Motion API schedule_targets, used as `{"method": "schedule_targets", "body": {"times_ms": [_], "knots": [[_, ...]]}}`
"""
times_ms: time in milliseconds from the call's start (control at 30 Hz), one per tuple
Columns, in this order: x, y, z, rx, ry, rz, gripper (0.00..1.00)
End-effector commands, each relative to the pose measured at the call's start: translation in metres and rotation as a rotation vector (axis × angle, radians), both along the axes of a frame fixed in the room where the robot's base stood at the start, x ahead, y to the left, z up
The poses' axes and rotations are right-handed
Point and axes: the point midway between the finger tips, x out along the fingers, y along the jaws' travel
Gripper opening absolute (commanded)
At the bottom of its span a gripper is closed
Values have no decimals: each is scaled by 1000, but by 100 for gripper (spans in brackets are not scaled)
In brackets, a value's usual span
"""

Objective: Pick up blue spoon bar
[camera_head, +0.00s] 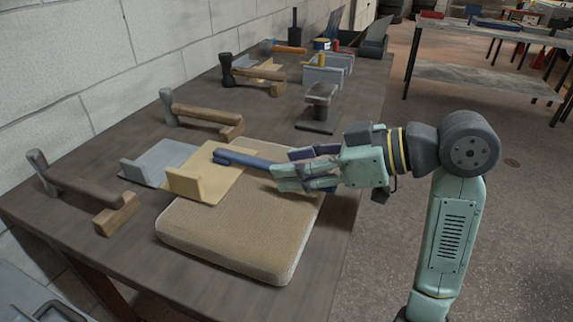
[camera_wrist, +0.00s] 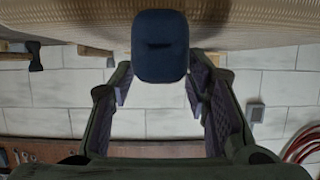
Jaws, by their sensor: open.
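The blue spoon bar (camera_head: 245,160) lies over the beige pad, its rounded far end pointing left toward the tan bracket. In the wrist view its dark blue end (camera_wrist: 160,42) fills the gap beyond and between my fingers. My gripper (camera_head: 290,168) reaches in from the right, low over the pad, with its fingers on either side of the bar. In the wrist view my gripper (camera_wrist: 160,85) is open, and I see gaps beside the bar. The fingers hide part of the bar in the head view. I cannot tell whether the bar touches the pad.
The thick beige pad (camera_head: 235,225) lies at the bench's front. A tan bracket (camera_head: 205,180) and a grey bracket (camera_head: 155,163) stand left of it. Several hammers on wooden rests line the wall side. A small dark anvil-like block (camera_head: 319,108) stands behind my gripper.

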Motion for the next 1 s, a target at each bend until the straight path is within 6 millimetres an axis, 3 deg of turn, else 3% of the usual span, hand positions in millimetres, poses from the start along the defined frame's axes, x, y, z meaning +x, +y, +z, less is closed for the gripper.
{"method": "schedule_targets", "body": {"times_ms": [300,900,1000], "knots": [[1,5,-3,-1,0,-1,43],[1,5,-3,0,0,-1,3],[1,5,-2,0,0,-1,0]]}}
